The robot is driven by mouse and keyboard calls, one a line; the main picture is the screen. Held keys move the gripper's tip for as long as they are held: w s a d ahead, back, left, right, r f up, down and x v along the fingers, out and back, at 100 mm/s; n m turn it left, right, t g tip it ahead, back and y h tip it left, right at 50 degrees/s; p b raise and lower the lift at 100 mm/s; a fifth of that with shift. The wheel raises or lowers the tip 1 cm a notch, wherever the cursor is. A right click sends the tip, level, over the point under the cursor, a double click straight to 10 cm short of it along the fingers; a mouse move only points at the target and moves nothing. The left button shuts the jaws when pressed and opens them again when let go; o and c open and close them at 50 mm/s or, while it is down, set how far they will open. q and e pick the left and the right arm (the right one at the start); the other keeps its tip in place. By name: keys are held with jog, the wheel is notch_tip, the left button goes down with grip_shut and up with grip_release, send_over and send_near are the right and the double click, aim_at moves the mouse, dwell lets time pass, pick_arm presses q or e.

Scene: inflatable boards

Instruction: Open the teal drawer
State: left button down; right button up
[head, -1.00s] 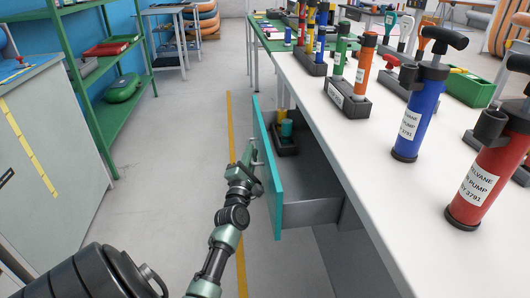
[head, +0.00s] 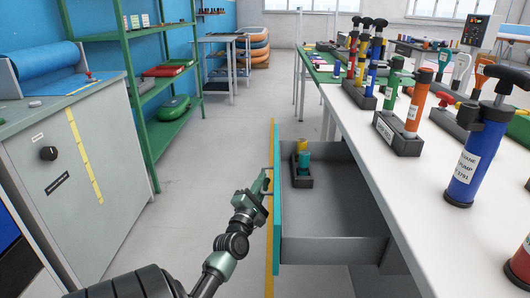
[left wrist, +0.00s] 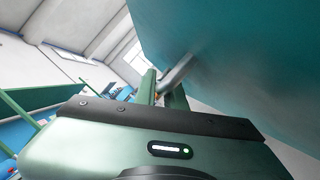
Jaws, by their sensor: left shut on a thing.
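The teal drawer (head: 278,222) is pulled well out from under the white worktable in the head view. Its grey inside is visible and holds a small dark stand (head: 300,177) with a yellow and teal piece on it. My left gripper (head: 265,180) is at the outer side of the teal front, shut on the drawer's handle. In the left wrist view the teal front (left wrist: 240,60) fills the upper right, and the grey handle (left wrist: 176,72) lies between my green fingers (left wrist: 160,88). My right gripper is not in view.
The white worktable (head: 400,190) carries several hand pumps, including a blue one (head: 470,160). A green shelf (head: 170,120) and a grey cabinet (head: 75,170) stand to the left. The floor between them and the drawer is clear.

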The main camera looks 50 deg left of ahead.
pick_arm(q)
jog(key=shift+f, duration=0.15)
jog(key=c, duration=1.8)
grip_release()
jog(key=shift+o, duration=0.2)
jog(key=shift+s+d, duration=0.1)
jog(key=v, duration=0.7)
jog(key=shift+s+d, duration=0.2)
jog(key=shift+s, duration=0.1)
jog(key=shift+a, duration=0.1)
